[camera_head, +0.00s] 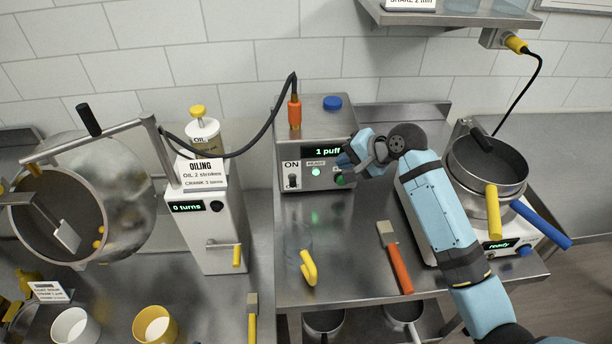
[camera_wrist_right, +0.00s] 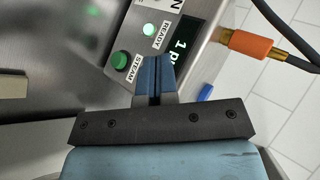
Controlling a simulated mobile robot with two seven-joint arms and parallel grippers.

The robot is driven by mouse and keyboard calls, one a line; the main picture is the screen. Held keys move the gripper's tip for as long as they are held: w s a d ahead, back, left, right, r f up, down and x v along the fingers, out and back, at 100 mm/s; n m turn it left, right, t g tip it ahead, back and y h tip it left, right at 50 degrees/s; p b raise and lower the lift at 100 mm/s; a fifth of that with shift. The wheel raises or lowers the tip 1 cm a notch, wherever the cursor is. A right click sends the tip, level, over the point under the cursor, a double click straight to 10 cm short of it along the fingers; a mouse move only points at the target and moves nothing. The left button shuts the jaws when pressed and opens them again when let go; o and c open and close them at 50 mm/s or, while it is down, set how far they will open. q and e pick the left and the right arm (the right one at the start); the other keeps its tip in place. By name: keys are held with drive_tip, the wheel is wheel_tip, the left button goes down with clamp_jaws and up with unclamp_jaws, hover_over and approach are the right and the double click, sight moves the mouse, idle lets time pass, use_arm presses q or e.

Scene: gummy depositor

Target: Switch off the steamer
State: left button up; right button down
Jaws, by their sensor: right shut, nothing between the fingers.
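The steamer (camera_head: 322,131) is a grey metal box on the steel table, with a blue cap, an orange hose fitting on top and a display reading "1 puff". Its toggle switch (camera_head: 292,181) sits at the lower left of the front, below the label "ON". A lit READY light (camera_head: 315,171) and a green STEAM button (camera_wrist_right: 120,58) are to the right of the switch. My right gripper (camera_head: 344,160) is shut and empty, in front of the panel's right side near the STEAM button. Contact cannot be told. The switch is outside the right wrist view.
The white oiling machine (camera_head: 215,235) stands left of the steamer. A clear cup with a yellow handle (camera_head: 308,267) and an orange-handled brush (camera_head: 400,270) lie in front. A pan (camera_head: 485,165) sits on a hotplate at right. A black hose (camera_head: 270,125) loops left from the steamer.

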drive_tip(key=shift+a, duration=0.15)
drive_tip(key=p, duration=0.2)
approach(293, 181)
drive_tip(key=w+d+x, duration=0.1)
drive_tip(key=x, duration=0.6)
drive_tip(key=shift+f, duration=0.35)
drive_tip(key=shift+s+f+t+b, duration=0.1)
drive_tip(key=shift+f+t+b, duration=0.05)
drive_tip(key=shift+t+b, duration=0.15)
